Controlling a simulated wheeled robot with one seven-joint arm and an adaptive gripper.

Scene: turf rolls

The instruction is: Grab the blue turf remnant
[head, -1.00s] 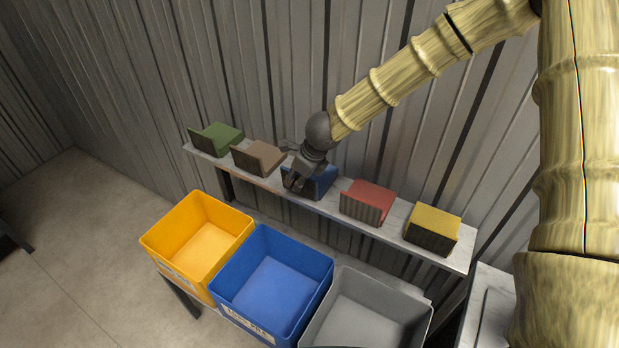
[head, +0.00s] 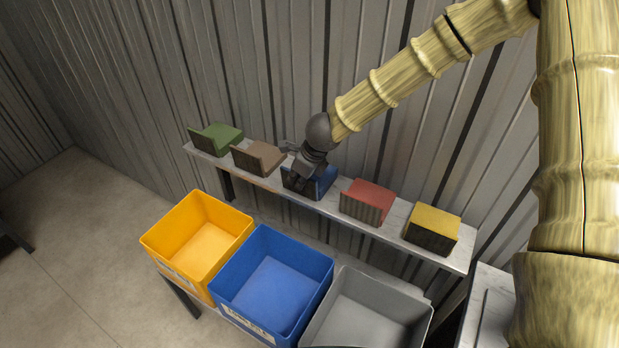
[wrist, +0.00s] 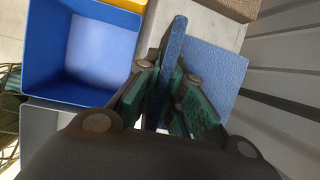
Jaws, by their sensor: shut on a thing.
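The blue turf remnant (head: 326,183) sits on the narrow shelf, between the brown and red remnants. My gripper (head: 302,184) is over it and hides much of it in the head view. In the wrist view, the blue remnant (wrist: 215,70) shows a flat part and an upright front flap (wrist: 172,62). The fingers of my gripper (wrist: 167,98) are on both sides of that flap and shut on it. The remnant still appears to rest on the shelf.
The shelf (head: 399,238) also holds green (head: 216,138), brown (head: 259,157), red (head: 368,200) and yellow (head: 433,228) remnants. Yellow (head: 171,238), blue (head: 228,285) and grey (head: 340,300) bins stand in front and below. A corrugated wall (head: 230,70) is close behind.

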